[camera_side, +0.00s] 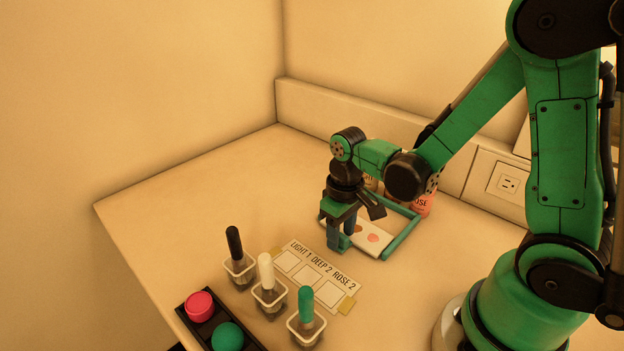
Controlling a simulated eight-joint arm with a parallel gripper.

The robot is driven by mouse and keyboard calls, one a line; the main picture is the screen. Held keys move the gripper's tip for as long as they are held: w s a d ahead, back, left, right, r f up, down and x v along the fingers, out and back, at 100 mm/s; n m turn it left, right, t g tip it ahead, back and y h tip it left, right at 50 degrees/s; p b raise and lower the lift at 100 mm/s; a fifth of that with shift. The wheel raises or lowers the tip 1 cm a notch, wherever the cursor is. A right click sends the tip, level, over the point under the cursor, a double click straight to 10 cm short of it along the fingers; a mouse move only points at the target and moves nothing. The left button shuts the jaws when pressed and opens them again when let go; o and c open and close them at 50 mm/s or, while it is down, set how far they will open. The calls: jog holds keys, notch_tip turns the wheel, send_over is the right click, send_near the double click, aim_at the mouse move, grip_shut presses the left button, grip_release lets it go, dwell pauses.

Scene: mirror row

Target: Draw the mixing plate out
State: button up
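The mixing plate (359,230) is a flat white piece with a reddish blotch and a paler one on it. It lies on the table inside a teal frame (401,239), near the middle of the side view. My gripper (341,240) points down over the plate's left part, with its fingertips low at the plate and the frame's near left side. The fingers cover part of the plate, and I cannot tell whether they touch it or how far apart they are.
Rose-labelled bottles (422,204) stand behind the frame. In front lies a card (314,273) reading LIGHT 1, DEEP 2, ROSE 2. Black, white and teal-handled tools stand in small cups (269,294). A black tray (207,326) holds pink and green domes. The table's left is clear.

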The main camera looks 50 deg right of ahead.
aim_at(341, 235)
dwell(0.3)
jog(key=shift+r, duration=2.8)
notch_tip(341, 235, up, 7)
jog(key=a+t, duration=0.2)
jog(key=t, duration=0.5)
jog(key=shift+s+f, duration=0.2)
jog(key=shift+s, duration=0.2)
